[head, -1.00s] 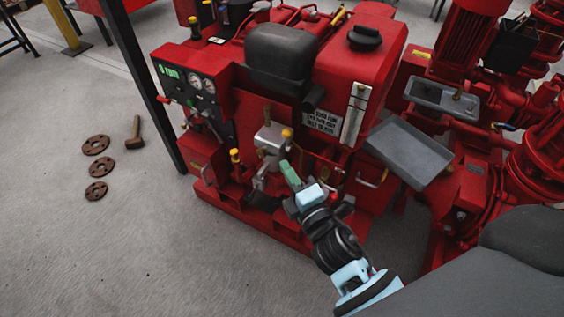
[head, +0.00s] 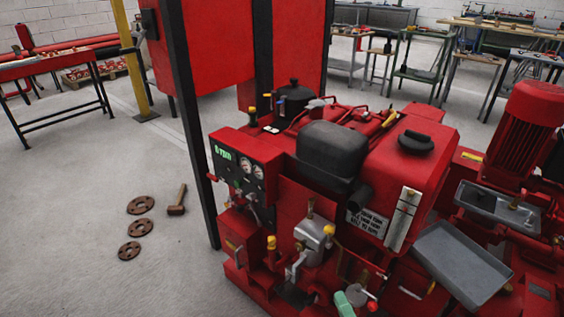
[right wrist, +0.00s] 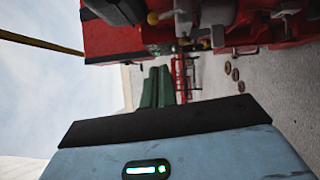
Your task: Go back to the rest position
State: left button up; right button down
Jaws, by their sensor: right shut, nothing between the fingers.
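The tip of my right gripper (head: 344,304) shows at the bottom edge of the head view, in front of the red pumpset (head: 400,200). My left gripper is in neither view.
The pumpset's control panel (head: 238,170) and a grey tray (head: 460,265) are close by. Several rusty discs (head: 135,228) and a hammer (head: 177,202) lie on the floor. A black post (head: 190,110) stands at the left. Workbenches (head: 428,50) stand behind. The left floor is mostly clear.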

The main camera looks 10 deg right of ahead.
jog(key=s+d+f+m+g, duration=0.2)
jog(key=s+f+m+g, duration=0.6)
jog(key=s, duration=0.9)
jog(key=s+d+f+m+g, duration=0.1)
jog(key=s+f+m+g, duration=0.4)
jog(key=s+f+m, duration=0.75)
pick_arm(q)
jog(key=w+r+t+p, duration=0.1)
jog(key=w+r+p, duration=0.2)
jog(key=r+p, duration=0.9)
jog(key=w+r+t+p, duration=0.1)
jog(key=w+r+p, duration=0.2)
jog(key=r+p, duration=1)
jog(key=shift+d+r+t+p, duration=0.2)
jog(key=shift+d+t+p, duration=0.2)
jog(key=shift+p, duration=0.05)
pick_arm(e)
notch_tip(320, 180, up, 24)
jog(key=w+n+t, duration=0.1)
jog(key=n+t, duration=0.1)
jog(key=t, duration=0.1)
jog(key=shift+w+a+r+n, duration=0.2)
jog(key=shift+w+a+n, duration=0.05)
jog(key=shift+w+n, duration=0.15)
